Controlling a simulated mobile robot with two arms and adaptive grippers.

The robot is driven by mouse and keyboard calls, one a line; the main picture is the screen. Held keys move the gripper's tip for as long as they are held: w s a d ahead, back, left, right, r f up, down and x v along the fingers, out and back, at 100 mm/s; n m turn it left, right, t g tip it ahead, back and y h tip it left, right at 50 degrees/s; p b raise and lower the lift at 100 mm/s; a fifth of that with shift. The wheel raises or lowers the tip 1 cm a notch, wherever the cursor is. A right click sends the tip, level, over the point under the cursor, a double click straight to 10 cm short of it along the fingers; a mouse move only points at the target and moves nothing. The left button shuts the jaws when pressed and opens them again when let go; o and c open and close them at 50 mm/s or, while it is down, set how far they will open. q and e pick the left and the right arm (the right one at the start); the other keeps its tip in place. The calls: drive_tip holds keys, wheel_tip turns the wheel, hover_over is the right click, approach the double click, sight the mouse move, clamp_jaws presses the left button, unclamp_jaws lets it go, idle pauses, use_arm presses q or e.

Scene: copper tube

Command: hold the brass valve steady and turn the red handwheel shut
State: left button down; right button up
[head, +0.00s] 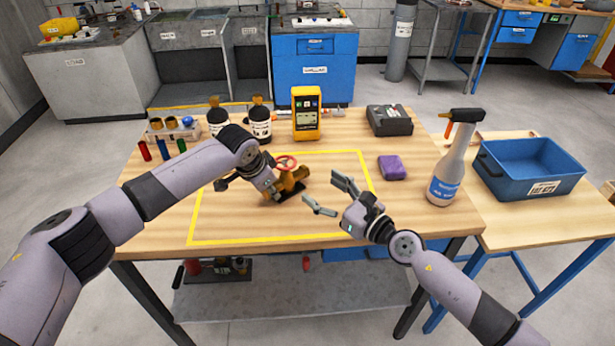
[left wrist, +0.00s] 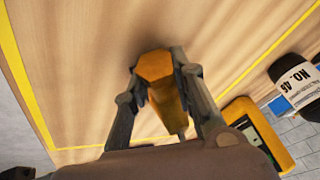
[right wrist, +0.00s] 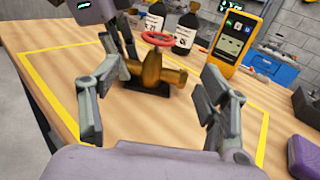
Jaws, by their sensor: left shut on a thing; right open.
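The brass valve (head: 292,184) stands on a dark base inside the yellow outline on the wooden table. Its red handwheel (head: 286,163) sits on top. In the right wrist view the valve (right wrist: 155,74) and the handwheel (right wrist: 157,39) show clearly between my fingers, some way beyond them. My left gripper (head: 272,192) is shut on the left part of the valve; the left wrist view shows the valve's hexagonal end (left wrist: 155,68) between its fingers. My right gripper (head: 327,196) is open and empty, to the right of the valve and apart from it.
A yellow handheld device (head: 306,113) and two dark bottles (head: 260,124) stand behind the valve. A purple block (head: 391,167), a black case (head: 389,120) and a spray bottle (head: 452,165) are to the right. A blue bin (head: 530,168) sits on the side table. The front of the outlined area is clear.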

sight(293, 168)
drive_tip(key=shift+w, duration=0.2)
drive_tip(key=shift+a, duration=0.2)
drive_tip(key=shift+w+a, duration=0.15)
drive_tip(key=shift+a, duration=0.05)
drive_tip(key=x, duration=1.1)
drive_tip(key=shift+w+a+r, duration=0.1)
drive_tip(key=shift+w, duration=0.05)
